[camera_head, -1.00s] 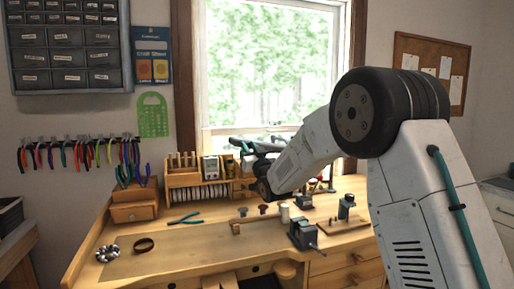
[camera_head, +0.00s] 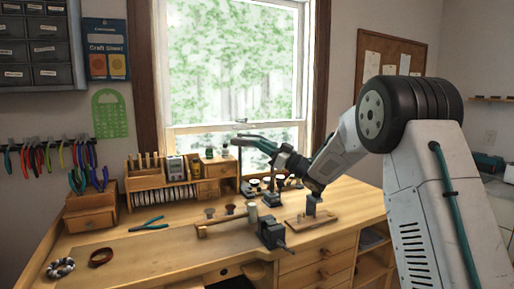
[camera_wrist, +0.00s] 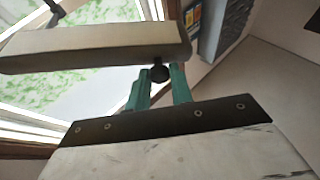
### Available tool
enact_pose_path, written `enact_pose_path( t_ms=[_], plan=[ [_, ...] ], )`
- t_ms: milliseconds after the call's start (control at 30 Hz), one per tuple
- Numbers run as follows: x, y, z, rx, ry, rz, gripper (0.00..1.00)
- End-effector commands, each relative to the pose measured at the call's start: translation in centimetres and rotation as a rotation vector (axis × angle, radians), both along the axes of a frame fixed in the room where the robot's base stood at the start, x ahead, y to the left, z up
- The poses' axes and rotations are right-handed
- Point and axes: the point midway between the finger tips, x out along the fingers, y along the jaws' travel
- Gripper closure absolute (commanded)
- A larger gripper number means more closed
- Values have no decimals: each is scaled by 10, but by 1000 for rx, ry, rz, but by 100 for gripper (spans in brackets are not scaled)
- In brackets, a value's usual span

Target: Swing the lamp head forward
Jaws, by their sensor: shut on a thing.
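The lamp head shows in the wrist view as a long pale bar (camera_wrist: 95,48) with a dark round knob (camera_wrist: 160,73) under its edge. My gripper (camera_wrist: 160,82) has its two teal fingers on either side of this knob and is shut on it. In the head view my gripper (camera_head: 252,142) reaches left above the back of the bench, in front of the window. The lamp's thin dark post (camera_head: 239,165) rises near the fingertips. The lamp head is small there and hard to tell apart from the fingers.
The wooden workbench (camera_head: 160,250) holds a small organizer (camera_head: 165,184), a dark vise (camera_head: 272,232), blue pliers (camera_head: 149,224) and a small stand on a board (camera_head: 311,208). The window (camera_head: 235,70) is behind.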

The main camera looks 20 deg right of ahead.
Motion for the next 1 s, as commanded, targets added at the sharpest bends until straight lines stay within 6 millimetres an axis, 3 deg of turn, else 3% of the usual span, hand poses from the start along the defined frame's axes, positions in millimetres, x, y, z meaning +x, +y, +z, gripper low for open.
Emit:
enact_pose_path(
  t_ms=[333, 367, 400, 433, 767, 1000],
  plan=[
    [0, -1, 1, 1, -2, 1, 100],
    [0, -1, 1, 1, -2, 1, 72],
    [0, -1, 1, 1, -2, 1, 61],
    [0, -1, 1, 1, -2, 1, 57],
    [-2, -3, -1, 0, -1, 1, 57],
    [-25, -28, -15, 0, 0, -1, 57]
  ],
)
